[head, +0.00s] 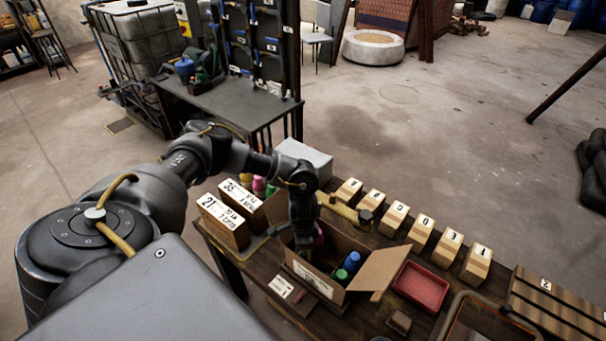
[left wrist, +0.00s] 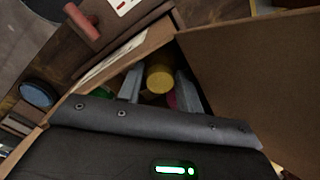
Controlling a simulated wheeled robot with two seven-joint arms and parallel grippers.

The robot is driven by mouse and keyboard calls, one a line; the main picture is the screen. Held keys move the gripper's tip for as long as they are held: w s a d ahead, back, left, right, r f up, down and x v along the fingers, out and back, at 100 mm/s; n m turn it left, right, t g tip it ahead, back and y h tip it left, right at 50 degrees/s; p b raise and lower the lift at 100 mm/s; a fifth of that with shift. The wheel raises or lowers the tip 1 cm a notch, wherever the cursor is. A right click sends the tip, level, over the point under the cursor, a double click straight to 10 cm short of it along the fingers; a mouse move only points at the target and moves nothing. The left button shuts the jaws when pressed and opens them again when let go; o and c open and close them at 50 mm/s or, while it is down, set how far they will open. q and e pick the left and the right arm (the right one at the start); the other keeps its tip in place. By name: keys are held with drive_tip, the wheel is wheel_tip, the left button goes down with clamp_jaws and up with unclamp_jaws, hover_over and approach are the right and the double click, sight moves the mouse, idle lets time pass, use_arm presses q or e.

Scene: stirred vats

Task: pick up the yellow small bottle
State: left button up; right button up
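The yellow small bottle (left wrist: 159,76) shows in the left wrist view as a round yellow top inside the cardboard box (head: 315,282). My left gripper (left wrist: 160,92) points down into this box. Its two fingers stand on either side of the yellow bottle, with narrow gaps visible, so it looks open around it. In the head view my left gripper (head: 303,243) reaches into the box's left part, and my arm hides the yellow bottle there. My right gripper is in neither view.
In the box are a blue bottle (head: 352,260), a green one (head: 341,275) and a magenta one (head: 319,238). An open flap (head: 382,270) sticks out right. A red tray (head: 421,286), numbered wooden blocks (head: 394,218) and crates (head: 223,222) surround the box.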

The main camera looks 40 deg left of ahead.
use_arm(q)
drive_tip(key=shift+s, duration=0.1)
clamp_jaws()
drive_tip(key=shift+s, duration=0.1)
drive_tip(key=shift+d, duration=0.1)
